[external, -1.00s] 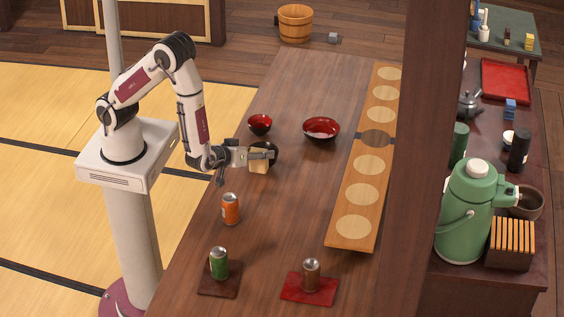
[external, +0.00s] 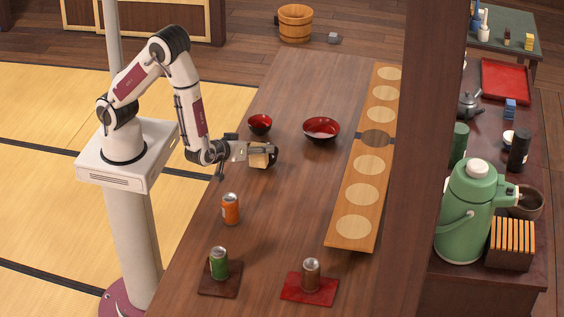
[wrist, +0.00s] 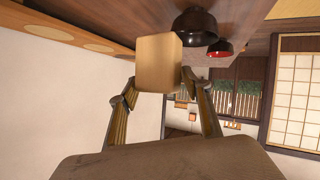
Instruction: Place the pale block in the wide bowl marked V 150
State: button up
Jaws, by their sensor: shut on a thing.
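My gripper (external: 264,155) is shut on the pale block (external: 259,160), a light wooden cuboid held above the table. In the wrist view the block (wrist: 158,62) stands between the two fingers of my gripper (wrist: 157,88). A wide bowl (external: 321,129), red inside with a dark rim, is on the table to the right of my gripper. A smaller red bowl (external: 260,124) is behind my gripper. A dark bowl (external: 272,149) is mostly hidden behind the block and fingers. The wrist view shows a dark bowl (wrist: 196,27) and a red-lined bowl (wrist: 221,48). No V 150 marking is legible.
A long board (external: 344,233) with pale circles lies at the right. The table between the cans and bowls is clear.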

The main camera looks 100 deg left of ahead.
jog(key=w+a+f+n+g+y, duration=0.1)
jog(key=w+a+n+g, duration=0.1)
jog(key=a, duration=1)
jog(key=w+a+n+g, duration=0.1)
jog(key=w+a+g, duration=0.1)
jog(key=a, duration=1)
jog(key=w+a+r+m+t, duration=0.3)
jog(key=w+a, duration=0.5)
jog(key=w, duration=0.2)
jog(key=shift+t+h, duration=0.4)
jog(key=shift+f, duration=0.15)
jog(key=shift+f, duration=3)
